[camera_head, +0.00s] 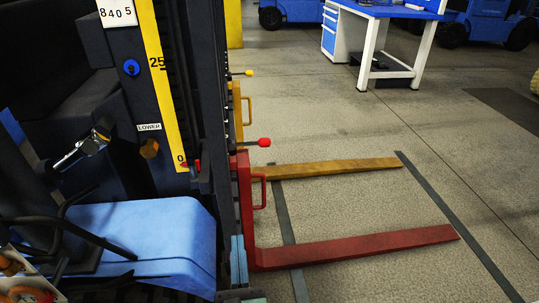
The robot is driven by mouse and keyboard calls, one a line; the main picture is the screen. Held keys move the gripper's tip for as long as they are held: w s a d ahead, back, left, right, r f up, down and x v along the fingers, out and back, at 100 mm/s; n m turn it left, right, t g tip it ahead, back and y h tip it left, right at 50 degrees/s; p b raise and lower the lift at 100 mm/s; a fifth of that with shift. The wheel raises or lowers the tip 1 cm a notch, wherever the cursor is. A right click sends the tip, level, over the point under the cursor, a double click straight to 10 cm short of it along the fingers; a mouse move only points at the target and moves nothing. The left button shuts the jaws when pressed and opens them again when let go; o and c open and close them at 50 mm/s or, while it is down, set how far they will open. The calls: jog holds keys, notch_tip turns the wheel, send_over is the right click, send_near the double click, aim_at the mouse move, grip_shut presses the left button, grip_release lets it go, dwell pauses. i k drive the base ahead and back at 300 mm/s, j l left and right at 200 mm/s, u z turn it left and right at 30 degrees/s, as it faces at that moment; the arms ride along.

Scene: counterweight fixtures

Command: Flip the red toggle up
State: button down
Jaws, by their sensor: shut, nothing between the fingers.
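A short lever with a red knob (264,142), which looks like the red toggle, sticks out to the right from the dark mast just above the red fork carriage (244,200). Its thin stem lies nearly level. A similar lever with a yellow knob (249,73) sits farther back above the yellow carriage. The red fork (355,246) lies low over the floor, and the yellow fork (335,168) lies behind it. I cannot make out my gripper in this view.
A yellow scale strip (155,80) with a small red pointer at 0 runs down the mast. A blue housing (145,240) fills the lower left. A workbench (378,45) and blue vehicles stand at the back. The floor right of the forks is clear.

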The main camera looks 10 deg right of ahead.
aim_at(264, 143)
jog(key=i+l, duration=0.25)
jog(key=i, duration=0.15)
jog(key=i+l, duration=0.25)
jog(key=i, duration=0.15)
